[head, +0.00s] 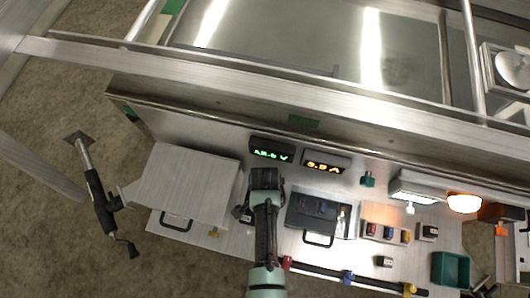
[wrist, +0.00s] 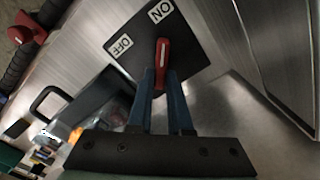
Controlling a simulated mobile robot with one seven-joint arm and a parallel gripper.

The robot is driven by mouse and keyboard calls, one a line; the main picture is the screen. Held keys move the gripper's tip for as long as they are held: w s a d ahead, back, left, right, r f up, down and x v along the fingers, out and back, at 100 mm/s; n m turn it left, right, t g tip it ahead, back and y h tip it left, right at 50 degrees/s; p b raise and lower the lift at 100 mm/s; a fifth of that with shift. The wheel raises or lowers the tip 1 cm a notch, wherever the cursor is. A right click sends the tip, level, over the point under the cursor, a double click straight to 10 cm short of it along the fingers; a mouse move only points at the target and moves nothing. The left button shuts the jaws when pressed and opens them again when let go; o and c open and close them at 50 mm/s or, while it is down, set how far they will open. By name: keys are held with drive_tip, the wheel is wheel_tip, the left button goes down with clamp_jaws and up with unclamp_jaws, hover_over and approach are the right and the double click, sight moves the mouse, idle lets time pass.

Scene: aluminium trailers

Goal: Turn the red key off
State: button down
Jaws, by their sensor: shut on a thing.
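The red key (wrist: 162,52) stands out from a black plate (wrist: 185,58) in the wrist view. The plate carries a white ON label (wrist: 161,11) at its top and a white OFF label (wrist: 124,43) at its left. The key's long side runs nearly straight up the picture, toward the ON label. My gripper (wrist: 160,80) has its blue fingers closed around the key's lower part. In the head view, my gripper (head: 265,180) is over the bench beneath the displays, and my arm hides the key.
A green-lit display (head: 271,153) and an amber-lit display (head: 325,161) stand behind my gripper. A closed metal box (head: 195,180) is to the left, and a dark case (head: 318,212) to the right. A green bin (head: 450,268) sits farther right.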

drive_tip(key=n, duration=0.2)
drive_tip(key=n+p, duration=0.1)
drive_tip(key=shift+w+a+r+n, duration=0.1)
drive_tip(key=shift+w+a+n, duration=0.05)
drive_tip(key=shift+w+n, duration=0.15)
drive_tip(key=n, duration=0.3)
drive_tip(key=n+p, duration=0.1)
drive_tip(key=n, duration=0.1)
drive_tip(key=shift+w+a, duration=0.1)
drive_tip(key=shift+a, duration=0.2)
drive_tip(key=n, duration=0.5)
drive_tip(key=shift+a+p, duration=0.3)
drive_tip(key=shift+a+n, duration=0.15)
drive_tip(key=shift+n, duration=0.8)
drive_tip(key=shift+a+n, duration=0.1)
drive_tip(key=shift+n, duration=0.85)
drive_tip(key=c, duration=0.8)
unclamp_jaws()
drive_tip(key=shift+c, duration=0.2)
drive_tip(key=shift+p, duration=0.3)
